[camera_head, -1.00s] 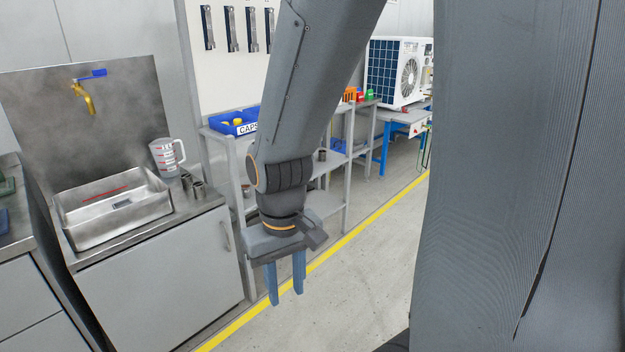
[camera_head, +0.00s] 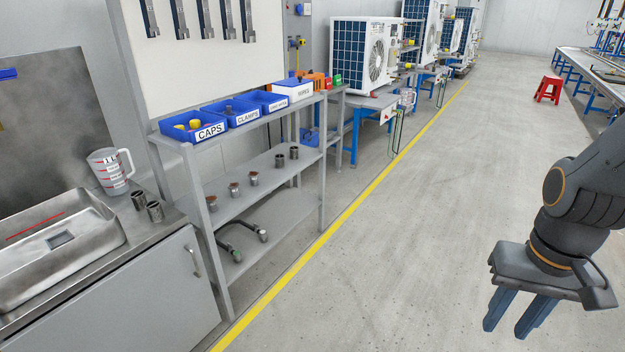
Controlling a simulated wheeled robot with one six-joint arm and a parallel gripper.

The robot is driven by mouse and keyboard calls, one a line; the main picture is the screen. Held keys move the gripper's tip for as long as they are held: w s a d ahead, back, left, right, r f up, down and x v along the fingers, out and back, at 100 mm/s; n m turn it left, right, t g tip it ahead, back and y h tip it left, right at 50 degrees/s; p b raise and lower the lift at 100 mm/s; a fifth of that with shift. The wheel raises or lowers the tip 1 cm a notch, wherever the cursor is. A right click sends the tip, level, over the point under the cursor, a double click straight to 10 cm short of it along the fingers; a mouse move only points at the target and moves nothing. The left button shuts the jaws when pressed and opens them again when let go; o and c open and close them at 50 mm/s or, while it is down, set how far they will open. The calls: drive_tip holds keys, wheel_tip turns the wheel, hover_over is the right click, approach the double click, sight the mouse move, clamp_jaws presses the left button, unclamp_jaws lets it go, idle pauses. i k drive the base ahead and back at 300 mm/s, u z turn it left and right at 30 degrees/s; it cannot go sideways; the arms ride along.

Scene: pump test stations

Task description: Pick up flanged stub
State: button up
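Several short metal stubs stand upright on the middle shelf of the grey rack (camera_head: 240,210). Two more metal cylinders (camera_head: 138,200) (camera_head: 155,212) are on the counter beside the sink. They are too small to tell which is the flanged stub. My gripper (camera_head: 507,332) is at the lower right over open floor, its blue fingers apart and empty, far from the rack.
Blue bins (camera_head: 194,128) and a white box (camera_head: 295,89) fill the rack's top shelf. Bent black pipes (camera_head: 240,234) lie on the bottom shelf. A jug (camera_head: 110,170) stands by the sink tray (camera_head: 55,245).

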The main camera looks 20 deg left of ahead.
sight(253, 174)
drive_tip(key=z, duration=0.3)
drive_tip(key=i, duration=2.1)
drive_tip(key=u, duration=2.75)
